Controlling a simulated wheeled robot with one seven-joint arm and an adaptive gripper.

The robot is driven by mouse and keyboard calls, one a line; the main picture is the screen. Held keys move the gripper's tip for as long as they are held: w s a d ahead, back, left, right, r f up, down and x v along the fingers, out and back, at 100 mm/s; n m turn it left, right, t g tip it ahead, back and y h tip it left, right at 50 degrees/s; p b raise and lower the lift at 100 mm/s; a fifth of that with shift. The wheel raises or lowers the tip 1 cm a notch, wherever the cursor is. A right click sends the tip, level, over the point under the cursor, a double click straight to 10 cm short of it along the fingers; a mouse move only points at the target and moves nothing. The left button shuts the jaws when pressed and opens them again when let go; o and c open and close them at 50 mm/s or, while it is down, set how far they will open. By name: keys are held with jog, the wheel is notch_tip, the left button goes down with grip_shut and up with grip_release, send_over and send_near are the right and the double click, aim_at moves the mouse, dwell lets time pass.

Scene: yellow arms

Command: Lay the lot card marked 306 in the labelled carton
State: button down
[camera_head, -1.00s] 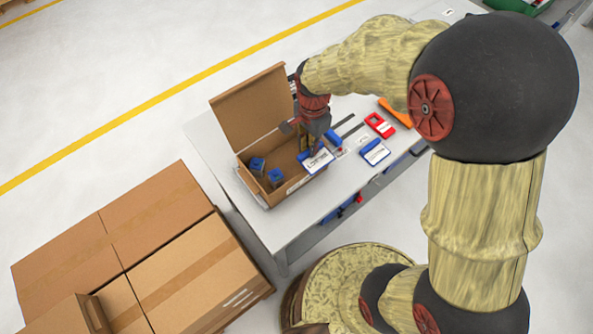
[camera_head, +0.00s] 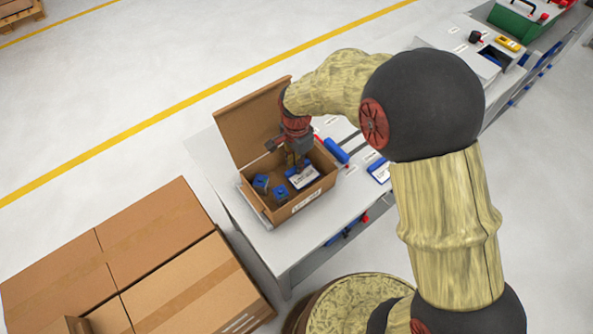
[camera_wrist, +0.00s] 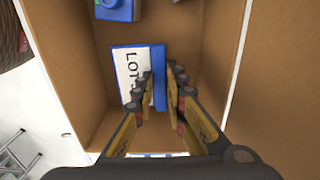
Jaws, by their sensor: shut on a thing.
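The open carton (camera_head: 262,212) stands on the workbench with its lid flap raised at the back and a white label (camera_head: 307,201) on its front wall. My gripper (camera_head: 297,163) reaches down into it, shut on a white lot card with a blue edge (camera_head: 303,178). In the wrist view the gripper's fingers (camera_wrist: 160,82) close on the card's blue ridge, and the card (camera_wrist: 131,72) reads "LOT"; its number is hidden by a finger. The card is inside the carton walls, above or on the floor; I cannot tell whether it touches.
Blue blocks (camera_head: 261,183) sit in the carton left of the card; one also shows in the wrist view (camera_wrist: 115,8). Another blue-edged card (camera_head: 379,171) and a blue item (camera_head: 336,150) lie on the bench (camera_head: 230,180) to the right. Large cardboard boxes (camera_head: 150,235) stand at lower left.

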notch_tip(320, 180, down, 3)
jog(key=shift+f+b, duration=0.15)
jog(key=shift+b, duration=0.15)
jog(key=c, duration=1.8)
grip_release()
jog(key=shift+f, duration=0.1)
